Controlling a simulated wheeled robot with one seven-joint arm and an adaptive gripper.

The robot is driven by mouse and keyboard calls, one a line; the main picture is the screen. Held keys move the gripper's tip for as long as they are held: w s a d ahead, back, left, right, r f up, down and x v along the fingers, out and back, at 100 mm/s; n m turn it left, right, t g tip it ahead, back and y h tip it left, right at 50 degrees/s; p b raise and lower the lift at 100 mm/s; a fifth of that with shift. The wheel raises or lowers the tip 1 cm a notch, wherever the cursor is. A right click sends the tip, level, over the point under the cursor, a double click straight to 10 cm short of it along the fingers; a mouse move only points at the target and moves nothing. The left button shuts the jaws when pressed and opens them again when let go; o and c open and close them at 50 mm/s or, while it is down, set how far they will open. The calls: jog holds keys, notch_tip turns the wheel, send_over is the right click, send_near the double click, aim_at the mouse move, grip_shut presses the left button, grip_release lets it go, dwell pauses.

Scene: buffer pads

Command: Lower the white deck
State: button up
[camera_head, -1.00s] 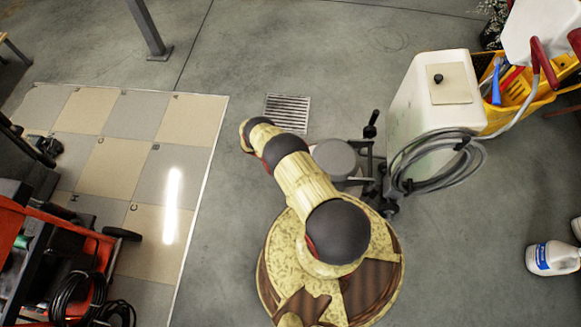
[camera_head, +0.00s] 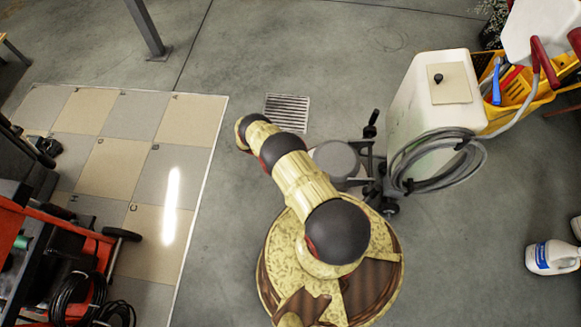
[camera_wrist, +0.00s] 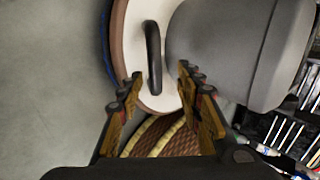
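The white deck (camera_wrist: 133,45) is a pale rounded plate with a brown and dark blue rim in the wrist view. A black bar handle (camera_wrist: 153,55) stands on it. A large grey rounded housing (camera_wrist: 225,45) sits beside the handle. My gripper (camera_wrist: 160,76) is open, and the handle's lower end appears between its fingertips, without clear contact. The gap in depth cannot be told. In the head view the grey motor top (camera_head: 335,160) of the floor machine shows beside my arm.
The machine's white tank (camera_head: 410,100) with a coiled grey hose (camera_head: 440,165) stands right of my arm. A yellow cart (camera_head: 520,95) is behind it. A floor drain (camera_head: 287,112) and open floor lie ahead. Checkered tiles (camera_head: 120,155) and a red machine (camera_head: 50,235) are left.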

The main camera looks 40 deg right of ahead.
jog(key=v, duration=0.9)
jog(key=shift+w+a+r, duration=0.2)
jog(key=shift+a+r, duration=0.05)
